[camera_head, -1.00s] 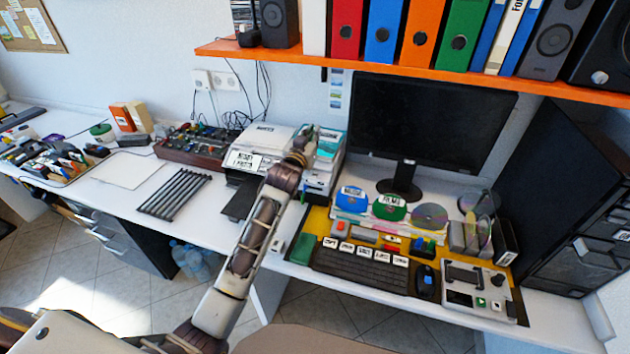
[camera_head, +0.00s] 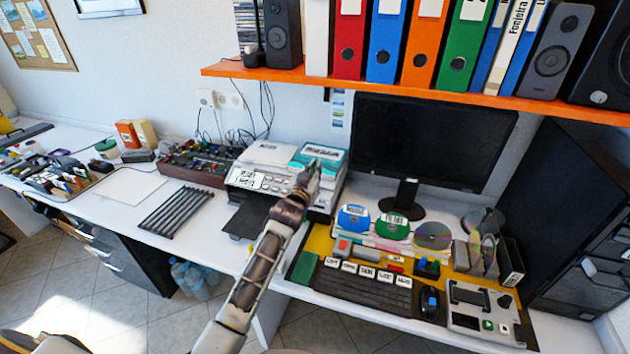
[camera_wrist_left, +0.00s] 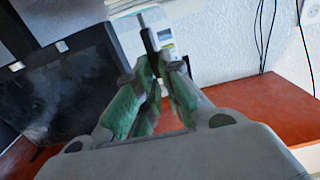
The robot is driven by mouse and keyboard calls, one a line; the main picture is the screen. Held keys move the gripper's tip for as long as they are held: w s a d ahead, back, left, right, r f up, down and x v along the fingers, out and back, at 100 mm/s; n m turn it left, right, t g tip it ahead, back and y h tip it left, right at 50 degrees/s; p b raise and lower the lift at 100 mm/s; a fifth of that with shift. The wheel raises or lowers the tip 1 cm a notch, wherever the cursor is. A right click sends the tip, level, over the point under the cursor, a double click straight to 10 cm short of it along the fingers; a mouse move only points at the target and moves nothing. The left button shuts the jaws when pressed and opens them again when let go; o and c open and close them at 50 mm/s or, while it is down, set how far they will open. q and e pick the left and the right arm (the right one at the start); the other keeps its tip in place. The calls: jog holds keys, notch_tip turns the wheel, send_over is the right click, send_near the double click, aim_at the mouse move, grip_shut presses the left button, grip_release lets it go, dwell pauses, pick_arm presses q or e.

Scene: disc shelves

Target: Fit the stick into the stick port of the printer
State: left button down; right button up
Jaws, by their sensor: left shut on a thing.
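My left gripper (camera_head: 312,170) is over the right part of the white printer (camera_head: 262,155), near a teal-topped section at its right. In the left wrist view its green fingers (camera_wrist_left: 157,66) are shut on a thin dark stick (camera_wrist_left: 149,38). The stick points away from the fingers, slightly tilted, its lighter tip clear of them. In the head view the stick is too small to make out. The stick port cannot be picked out. My right gripper is not in view.
A black monitor (camera_head: 430,140) stands right of the printer. An orange shelf (camera_head: 400,88) with binders and speakers hangs above. Discs, a keyboard (camera_head: 362,288) and small devices fill the right desk. Black rods (camera_head: 177,210) lie left of the printer.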

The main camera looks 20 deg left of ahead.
pick_arm(q)
notch_tip(320, 180, down, 5)
jog(key=shift+r+b, duration=0.1)
jog(key=shift+b, duration=0.25)
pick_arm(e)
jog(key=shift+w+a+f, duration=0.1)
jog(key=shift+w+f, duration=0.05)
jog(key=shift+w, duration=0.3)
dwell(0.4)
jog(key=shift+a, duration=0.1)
pick_arm(q)
jog(key=c, duration=1.6)
grip_release()
jog(key=shift+o, duration=0.2)
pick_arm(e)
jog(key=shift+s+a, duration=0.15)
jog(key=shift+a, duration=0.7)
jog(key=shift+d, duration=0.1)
